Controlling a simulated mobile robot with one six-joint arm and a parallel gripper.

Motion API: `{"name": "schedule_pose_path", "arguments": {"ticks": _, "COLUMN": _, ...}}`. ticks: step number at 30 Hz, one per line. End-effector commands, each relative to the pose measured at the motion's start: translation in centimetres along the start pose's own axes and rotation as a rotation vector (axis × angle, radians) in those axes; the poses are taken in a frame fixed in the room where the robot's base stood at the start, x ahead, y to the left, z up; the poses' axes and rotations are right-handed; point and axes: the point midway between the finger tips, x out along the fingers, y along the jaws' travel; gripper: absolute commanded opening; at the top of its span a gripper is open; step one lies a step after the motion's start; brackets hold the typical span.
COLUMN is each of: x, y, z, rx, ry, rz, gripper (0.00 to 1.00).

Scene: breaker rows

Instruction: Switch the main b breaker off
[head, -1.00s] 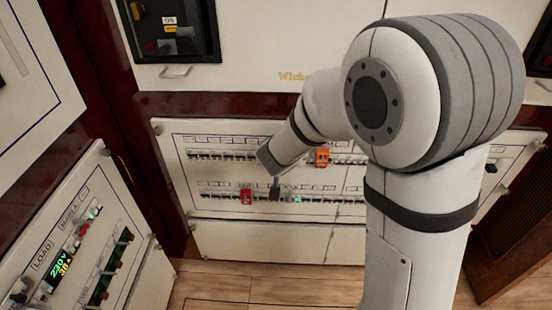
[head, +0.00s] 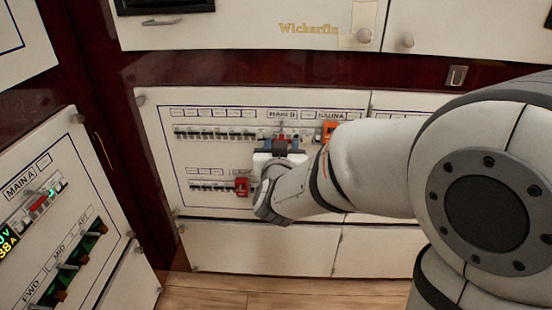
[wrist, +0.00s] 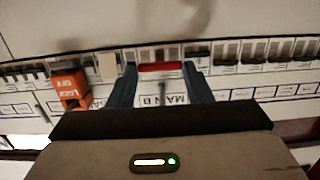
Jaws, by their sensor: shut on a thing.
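The main b breaker's red handle (wrist: 160,67) shows in the wrist view, which sees the panel upside down, with the MAIN B label (wrist: 164,99) beside it. My gripper (wrist: 160,72) has its two blue fingers on either side of this red handle and is shut on it. In the head view my gripper (head: 281,144) is at the upper breaker row, just under the MAIN B label (head: 283,114). The breaker body is mostly hidden there by the fingers. I cannot tell the handle's on or off position for certain.
An orange lock-off device (wrist: 69,87) sits close beside one finger; it also shows under the SAUNA label (head: 328,130). Black breakers (wrist: 225,55) line the other side. A red device (head: 242,186) is on the lower row. A side panel (head: 50,215) stands at the left.

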Motion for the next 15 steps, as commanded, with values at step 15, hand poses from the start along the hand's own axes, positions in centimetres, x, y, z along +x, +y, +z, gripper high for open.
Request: {"name": "schedule_pose_path", "arguments": {"ticks": 15, "x": 0.6, "y": 0.0, "z": 2.3, "rx": -0.004, "ry": 0.359, "rz": -0.002, "gripper": 0.23}}
